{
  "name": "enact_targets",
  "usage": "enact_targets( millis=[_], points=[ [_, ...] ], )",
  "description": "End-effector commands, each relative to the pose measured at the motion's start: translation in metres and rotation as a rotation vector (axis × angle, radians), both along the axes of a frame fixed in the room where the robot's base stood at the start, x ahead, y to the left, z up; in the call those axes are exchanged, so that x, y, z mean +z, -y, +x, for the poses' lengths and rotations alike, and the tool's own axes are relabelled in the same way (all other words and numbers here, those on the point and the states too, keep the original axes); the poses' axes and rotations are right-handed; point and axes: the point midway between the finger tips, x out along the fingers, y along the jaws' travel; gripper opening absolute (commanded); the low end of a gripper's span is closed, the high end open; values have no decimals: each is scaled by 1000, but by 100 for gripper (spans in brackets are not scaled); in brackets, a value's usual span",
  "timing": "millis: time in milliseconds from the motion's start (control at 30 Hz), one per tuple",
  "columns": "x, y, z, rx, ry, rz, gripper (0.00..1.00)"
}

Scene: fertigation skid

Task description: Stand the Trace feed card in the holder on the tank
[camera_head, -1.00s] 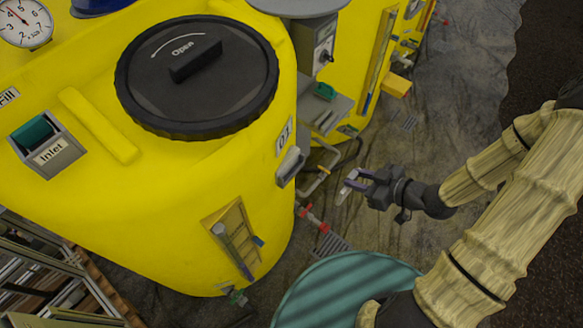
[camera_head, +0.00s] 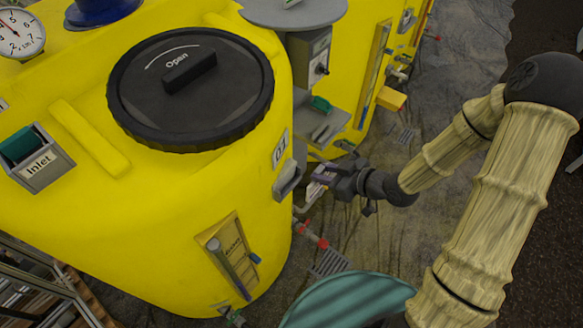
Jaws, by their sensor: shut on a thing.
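The yellow tank (camera_head: 150,225) marked 01 fills the left of the head view. A small grey holder (camera_head: 286,180) is fixed to its right side, below the 01 plate (camera_head: 280,148). My gripper (camera_head: 326,177) is shut on a thin pale card (camera_head: 314,192), just right of the holder. The card looks apart from the holder, though the gap is small. Its printing is too small to read, and my dark fingers hide part of it.
A black lid (camera_head: 190,95) tops the tank. A grey control box (camera_head: 310,55) and a shelf with a green item (camera_head: 320,104) stand behind my gripper. Pipes with red fittings (camera_head: 312,236) run below. A teal round surface (camera_head: 345,300) is in front.

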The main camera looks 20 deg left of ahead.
Motion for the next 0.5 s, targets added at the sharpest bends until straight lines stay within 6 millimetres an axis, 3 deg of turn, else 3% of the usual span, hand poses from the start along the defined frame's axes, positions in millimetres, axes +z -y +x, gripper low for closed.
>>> enact_targets(
  millis=[400, 500],
  points=[
    [4, -84, 35, 0, 0, 1, 0],
    [-3, -96, 40, -5, -5, 0, 0]
  ],
)
